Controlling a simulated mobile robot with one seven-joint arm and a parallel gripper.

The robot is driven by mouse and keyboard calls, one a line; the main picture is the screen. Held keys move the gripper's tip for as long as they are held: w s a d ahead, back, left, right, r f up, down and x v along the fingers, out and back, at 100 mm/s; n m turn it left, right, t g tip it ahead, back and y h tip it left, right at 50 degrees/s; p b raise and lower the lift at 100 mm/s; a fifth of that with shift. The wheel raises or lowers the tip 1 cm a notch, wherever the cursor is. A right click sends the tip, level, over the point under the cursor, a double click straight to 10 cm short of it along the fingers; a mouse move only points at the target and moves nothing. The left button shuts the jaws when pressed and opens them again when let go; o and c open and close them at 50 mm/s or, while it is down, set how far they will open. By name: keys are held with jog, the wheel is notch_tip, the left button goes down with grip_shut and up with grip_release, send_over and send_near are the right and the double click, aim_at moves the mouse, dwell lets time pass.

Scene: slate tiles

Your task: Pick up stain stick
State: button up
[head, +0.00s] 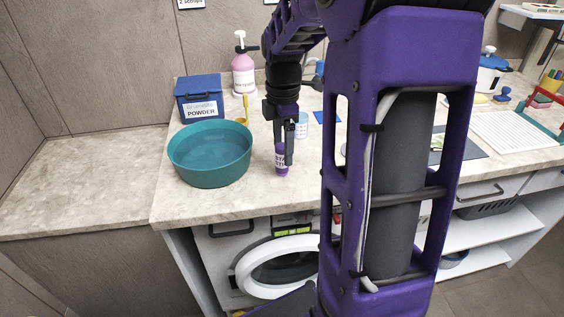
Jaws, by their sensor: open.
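A small upright stick with a purple base and a pale label, which looks like the stain stick (281,169), stands on the counter near its front edge. It is right of the teal basin. My gripper (284,155) points down at the stick, with its fingers at the stick's upper part. The jaws are open. The fingers hide part of the stick, and I cannot tell whether they touch it.
The teal basin (210,160) stands close on the left. Behind are a blue powder box (199,98), a pink pump bottle (243,75) and a yellow item (244,112). A white tub (301,128) stands just behind my gripper. The left counter (85,180) is bare.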

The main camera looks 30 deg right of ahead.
aim_at(282, 163)
jog(key=f, duration=0.2)
jog(key=f+b, duration=0.1)
jog(key=f, duration=0.2)
jog(key=shift+w+f, duration=0.25)
jog(key=shift+f, duration=0.05)
jog(key=shift+d, duration=0.1)
grip_shut()
